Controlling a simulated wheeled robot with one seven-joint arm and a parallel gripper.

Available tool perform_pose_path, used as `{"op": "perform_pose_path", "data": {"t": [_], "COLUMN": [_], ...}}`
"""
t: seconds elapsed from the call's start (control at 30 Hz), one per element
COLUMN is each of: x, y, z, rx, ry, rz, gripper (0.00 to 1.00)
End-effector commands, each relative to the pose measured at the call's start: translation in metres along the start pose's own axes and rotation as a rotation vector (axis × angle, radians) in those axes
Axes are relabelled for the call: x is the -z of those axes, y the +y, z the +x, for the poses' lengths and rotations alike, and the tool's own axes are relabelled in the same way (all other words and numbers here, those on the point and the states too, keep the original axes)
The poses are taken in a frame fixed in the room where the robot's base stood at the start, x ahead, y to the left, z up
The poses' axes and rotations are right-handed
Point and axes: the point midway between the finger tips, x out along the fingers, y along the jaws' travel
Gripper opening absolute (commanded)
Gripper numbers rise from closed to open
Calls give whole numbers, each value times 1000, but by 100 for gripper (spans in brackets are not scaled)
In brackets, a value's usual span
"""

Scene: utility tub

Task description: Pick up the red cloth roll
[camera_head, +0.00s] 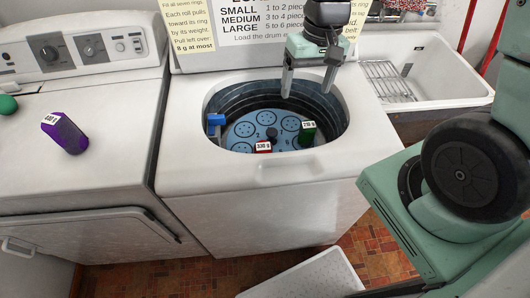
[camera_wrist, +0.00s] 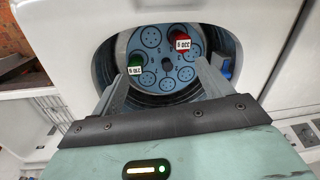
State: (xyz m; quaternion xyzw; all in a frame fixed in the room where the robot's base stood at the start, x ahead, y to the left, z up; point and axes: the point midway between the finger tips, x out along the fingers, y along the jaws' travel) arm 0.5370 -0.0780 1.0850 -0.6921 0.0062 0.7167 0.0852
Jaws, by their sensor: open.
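The red cloth roll (camera_head: 263,146) stands in the open washer drum (camera_head: 242,134), on the blue plate with ringed, numbered spots, toward its front edge. Its white label appears to read 330 g. In the wrist view the red roll (camera_wrist: 181,36) is beyond the fingers, toward the far side of the plate. My gripper (camera_head: 308,91) hangs over the back right part of the washer opening, above the roll and apart from it. Its fingers (camera_wrist: 163,83) are spread, with nothing between them.
A green roll (camera_head: 307,132) stands on the plate's right side, and a blue object (camera_head: 215,120) sits at the drum's left wall. A purple roll (camera_head: 64,132) and a green ball (camera_head: 7,104) are on the left machine. A sink (camera_head: 440,75) with a rack is at right.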

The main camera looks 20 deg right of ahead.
Motion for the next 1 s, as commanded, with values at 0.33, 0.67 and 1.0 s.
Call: {"op": "perform_pose_path", "data": {"t": [0.33, 0.67, 1.0], "x": [31, 46, 59], "y": [35, 21, -4], "z": [63, 160, 230], "rx": [107, 355, 642], "ry": [-216, -555, -845], "rz": [369, 772, 1110], "gripper": [79, 79, 79]}}
